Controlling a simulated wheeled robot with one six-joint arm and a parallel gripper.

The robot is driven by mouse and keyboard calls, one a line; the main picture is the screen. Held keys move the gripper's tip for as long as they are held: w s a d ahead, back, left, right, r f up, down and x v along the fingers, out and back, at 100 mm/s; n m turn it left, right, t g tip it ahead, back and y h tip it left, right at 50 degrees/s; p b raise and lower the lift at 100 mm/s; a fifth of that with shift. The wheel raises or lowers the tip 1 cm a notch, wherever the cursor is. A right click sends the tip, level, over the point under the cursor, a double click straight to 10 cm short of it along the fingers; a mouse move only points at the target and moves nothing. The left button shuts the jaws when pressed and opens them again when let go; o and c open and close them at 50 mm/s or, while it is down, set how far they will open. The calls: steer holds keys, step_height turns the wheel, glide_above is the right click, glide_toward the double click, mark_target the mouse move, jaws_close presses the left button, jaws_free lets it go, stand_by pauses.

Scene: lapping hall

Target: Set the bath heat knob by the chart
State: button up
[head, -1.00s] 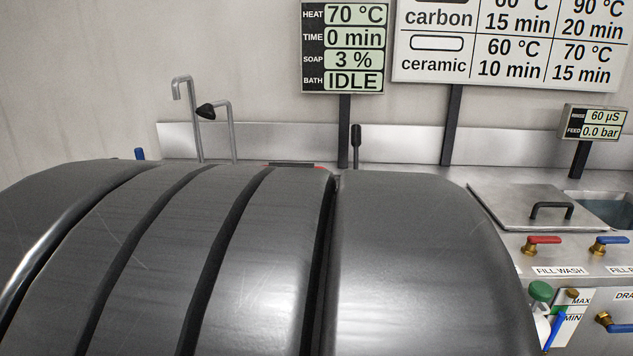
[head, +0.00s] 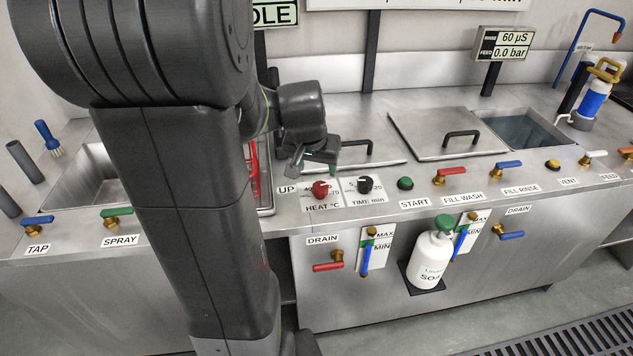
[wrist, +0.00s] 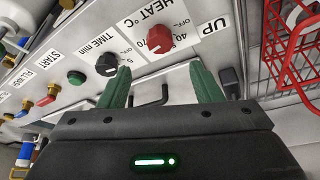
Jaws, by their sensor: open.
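The red heat knob (head: 320,189) is on the front panel above the HEAT °C label, left of the black time knob (head: 365,185). The wrist view shows the red knob (wrist: 159,40) and black knob (wrist: 107,64) beyond my fingertips. I cannot tell the heat knob's exact setting. My gripper (head: 318,167) is just above and behind the heat knob, apart from it. In the wrist view my gripper (wrist: 159,70) has its green fingers spread, with nothing between them. The chart (head: 430,4) shows only its bottom edge. The bath display (head: 275,14) is mostly hidden by my arm.
A green START button (head: 405,183) and several valve levers line the panel on the right. A red wire basket (wrist: 290,45) is close to the gripper's right in the wrist view. Lids with black handles (head: 461,138) lie behind the panel. A soap bottle (head: 430,256) hangs in front.

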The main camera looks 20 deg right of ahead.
mark_target(321, 186)
steer(key=b+x, duration=0.1)
steer(key=x, duration=1)
steer(key=shift+f, duration=0.1)
steer(key=shift+c, duration=0.5)
steer(key=c, duration=0.9)
steer(key=shift+s, duration=0.1)
